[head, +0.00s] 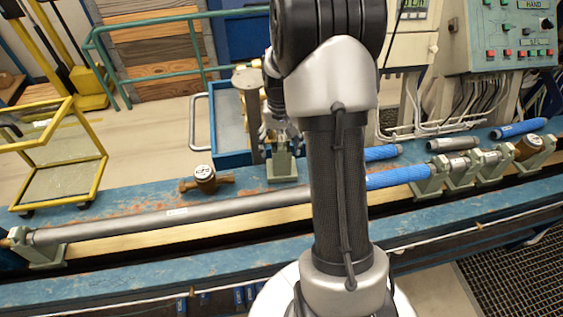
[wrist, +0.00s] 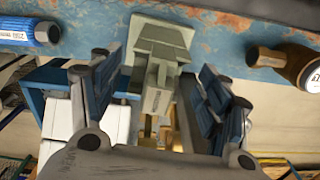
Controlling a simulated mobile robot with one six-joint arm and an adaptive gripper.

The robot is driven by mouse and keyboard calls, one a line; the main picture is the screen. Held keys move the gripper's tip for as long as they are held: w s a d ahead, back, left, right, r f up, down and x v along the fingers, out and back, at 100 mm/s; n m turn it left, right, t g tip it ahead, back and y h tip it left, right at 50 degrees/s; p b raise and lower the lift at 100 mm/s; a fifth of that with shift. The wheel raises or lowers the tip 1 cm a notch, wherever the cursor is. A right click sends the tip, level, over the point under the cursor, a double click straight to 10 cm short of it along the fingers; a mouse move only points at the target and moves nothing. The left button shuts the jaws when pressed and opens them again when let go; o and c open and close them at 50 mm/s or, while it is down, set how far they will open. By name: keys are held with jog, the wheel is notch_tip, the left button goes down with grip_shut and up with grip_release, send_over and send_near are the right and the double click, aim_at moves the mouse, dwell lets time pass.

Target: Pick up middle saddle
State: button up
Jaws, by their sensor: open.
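The middle saddle (head: 282,165) is a grey-green metal block standing on the blue bench, left of my arm in the head view. In the wrist view the saddle (wrist: 158,70) lies centrally between my fingers, its wide base toward the top of the picture. My gripper (wrist: 155,66) is open, one finger on each side of the saddle, with visible gaps and no clear contact. In the head view my gripper (head: 281,134) is just above the saddle and is partly hidden by my arm.
A long grey pipe (head: 130,225) runs along the bench front, with a blue section (head: 398,177) by the right saddles (head: 460,168). A brass meter (head: 205,180) stands left of the middle saddle. A blue pipe piece (head: 382,153) lies right. A blue cart (head: 228,120) stands behind.

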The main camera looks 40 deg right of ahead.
notch_tip(320, 180, down, 5)
jog(key=shift+s+d+f+b, duration=0.1)
jog(key=shift+s+f+b, duration=0.05)
jog(key=shift+b, duration=0.75)
grip_shut()
